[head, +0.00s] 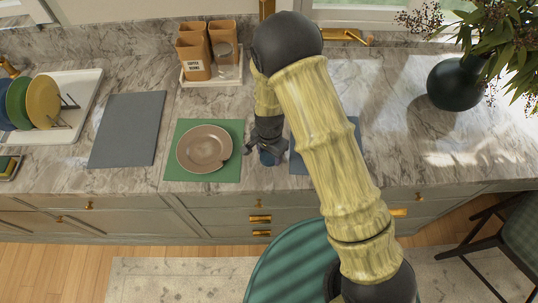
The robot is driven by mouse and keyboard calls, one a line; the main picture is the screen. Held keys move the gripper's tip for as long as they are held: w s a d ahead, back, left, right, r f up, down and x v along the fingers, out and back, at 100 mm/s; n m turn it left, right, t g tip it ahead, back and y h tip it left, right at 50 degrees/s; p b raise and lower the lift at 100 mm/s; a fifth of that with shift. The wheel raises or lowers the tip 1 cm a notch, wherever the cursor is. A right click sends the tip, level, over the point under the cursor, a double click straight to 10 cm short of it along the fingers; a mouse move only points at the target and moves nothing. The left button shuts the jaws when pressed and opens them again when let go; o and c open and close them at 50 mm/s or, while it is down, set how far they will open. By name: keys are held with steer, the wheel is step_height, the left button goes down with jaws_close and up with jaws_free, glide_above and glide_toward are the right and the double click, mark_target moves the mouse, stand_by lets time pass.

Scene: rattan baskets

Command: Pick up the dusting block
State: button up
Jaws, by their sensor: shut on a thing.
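My gripper (266,151) is low over the counter in the head view, just right of the brown plate and beside the green mat. It is shut on a small dark blue piece (268,158), which appears to be the dusting block. Only a little of the block shows between the fingers, and the rest is hidden by my gripper. I cannot tell whether the block touches the counter.
A brown plate (203,149) lies on a green mat (176,170). Grey mats lie on either side, the right one partly behind my arm. Wooden canisters (193,55) stand behind, a plate rack (75,115) at left, a dark vase (455,84) at right.

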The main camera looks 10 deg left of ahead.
mark_target(269, 156)
step_height(269, 156, up, 10)
steer(key=b, duration=0.2)
stand_by(0.3)
steer(key=o, duration=0.4)
steer(key=c, duration=0.3)
